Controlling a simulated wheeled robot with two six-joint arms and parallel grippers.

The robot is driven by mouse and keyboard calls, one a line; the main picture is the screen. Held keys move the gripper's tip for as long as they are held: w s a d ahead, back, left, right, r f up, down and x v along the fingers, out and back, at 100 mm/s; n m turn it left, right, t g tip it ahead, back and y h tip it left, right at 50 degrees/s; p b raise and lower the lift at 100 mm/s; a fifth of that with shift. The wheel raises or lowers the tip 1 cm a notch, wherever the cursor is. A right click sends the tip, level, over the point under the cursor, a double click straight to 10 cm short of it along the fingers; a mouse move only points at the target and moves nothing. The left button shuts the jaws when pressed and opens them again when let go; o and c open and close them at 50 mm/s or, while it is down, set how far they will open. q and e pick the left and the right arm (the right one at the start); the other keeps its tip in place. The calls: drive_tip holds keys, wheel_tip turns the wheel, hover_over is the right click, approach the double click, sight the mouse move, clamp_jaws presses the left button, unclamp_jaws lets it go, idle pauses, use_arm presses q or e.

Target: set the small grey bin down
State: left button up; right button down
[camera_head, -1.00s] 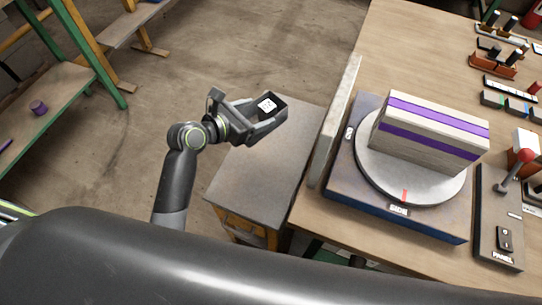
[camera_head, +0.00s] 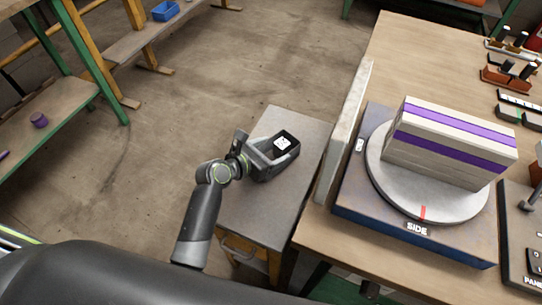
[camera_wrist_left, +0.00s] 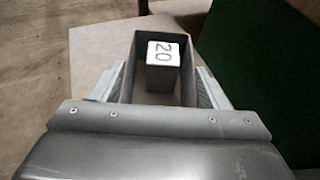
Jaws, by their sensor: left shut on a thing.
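My left gripper (camera_head: 275,153) is shut on the small grey bin (camera_head: 295,145), over the grey top of a low stand (camera_head: 262,210). In the left wrist view the bin (camera_wrist_left: 127,90) sits between my two fingers (camera_wrist_left: 160,92). A pale block marked 20 (camera_wrist_left: 163,54) is inside it; it shows as a white patch in the head view (camera_head: 282,143). I cannot tell whether the bin's underside touches the stand. My right gripper is not in view.
To the right, a wooden table (camera_head: 400,50) carries a turntable (camera_head: 440,207) with a purple-striped block stack (camera_head: 450,140). An upright grey slab (camera_head: 344,130) stands along its left edge. The stand's top has free room in front of the bin. A green-framed shelf (camera_head: 70,105) is at left.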

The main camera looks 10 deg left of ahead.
use_arm(q)
drive_tip(key=shift+f, duration=0.95)
drive_tip(key=o, duration=0.5)
drive_tip(key=shift+f, duration=0.1)
drive_tip(key=o, duration=0.5)
drive_tip(key=shift+c, duration=0.2)
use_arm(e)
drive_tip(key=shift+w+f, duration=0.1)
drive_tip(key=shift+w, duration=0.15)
